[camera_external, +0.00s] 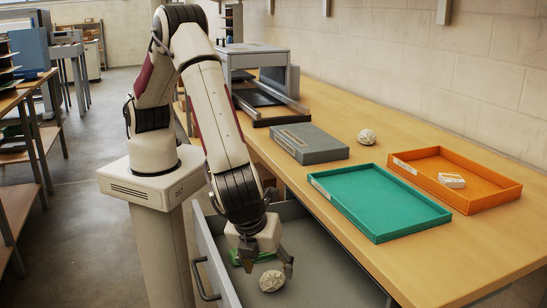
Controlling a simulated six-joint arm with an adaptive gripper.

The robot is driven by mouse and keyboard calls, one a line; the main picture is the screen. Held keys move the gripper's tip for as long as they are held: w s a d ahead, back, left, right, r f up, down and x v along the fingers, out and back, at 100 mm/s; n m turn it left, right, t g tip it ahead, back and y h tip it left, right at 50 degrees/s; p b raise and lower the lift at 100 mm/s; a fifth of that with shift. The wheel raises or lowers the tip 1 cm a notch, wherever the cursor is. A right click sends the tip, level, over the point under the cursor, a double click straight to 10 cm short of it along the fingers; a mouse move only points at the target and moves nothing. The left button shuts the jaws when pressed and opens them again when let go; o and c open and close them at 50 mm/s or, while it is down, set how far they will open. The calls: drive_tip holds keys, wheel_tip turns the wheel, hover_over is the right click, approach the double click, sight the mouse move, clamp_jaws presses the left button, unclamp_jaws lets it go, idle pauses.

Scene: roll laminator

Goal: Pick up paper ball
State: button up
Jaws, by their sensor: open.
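A crumpled whitish paper ball (272,281) lies on the grey floor of an open drawer (325,268) below the bench. My gripper (268,266) points down into the drawer with its fingers open, just above or around the ball; the exact gap is hard to tell. A second crumpled paper ball (367,137) lies on the wooden bench top near the wall. A green item (237,257) shows in the drawer, partly hidden behind my gripper.
On the bench (440,252) are a green tray (378,201), an orange tray (492,194) with a small white block (451,180), a grey box (309,144) and a laminator (262,75). The drawer's front wall and handle (206,281) stand left of my gripper.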

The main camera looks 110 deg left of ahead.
sight(271, 275)
drive_tip(key=shift+x, duration=2.55)
drive_tip(key=shift+s, duration=0.1)
drive_tip(key=c, duration=1)
